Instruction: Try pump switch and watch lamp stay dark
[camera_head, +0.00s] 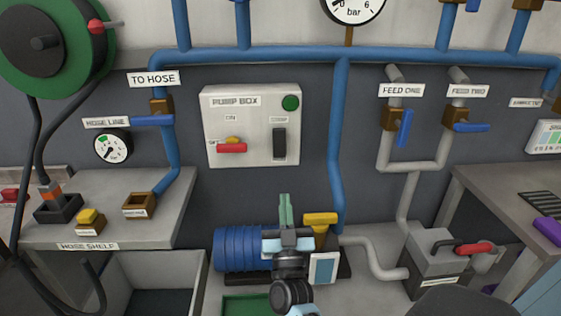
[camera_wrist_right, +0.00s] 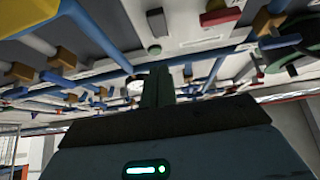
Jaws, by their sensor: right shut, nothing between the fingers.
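The pump box (camera_head: 251,155) is a pale panel on the dark wall in the head view. The round lamp (camera_head: 290,103) at the box's upper right is dull green with no visible glow. A dark upright slot or lever (camera_head: 279,143) sits below it. My right gripper (camera_head: 285,208) points up below the box, shut and empty, apart from the switch. Its closed fingers also show in the right wrist view (camera_wrist_right: 156,88). My left gripper is not in view.
A blue pipe (camera_head: 339,130) runs down right of the box. A blue motor (camera_head: 237,248) and a yellow handle (camera_head: 320,218) are near my right gripper. The hose shelf (camera_head: 60,232) is at left, and feed valves (camera_head: 404,128) are at right. Wall below the box is clear.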

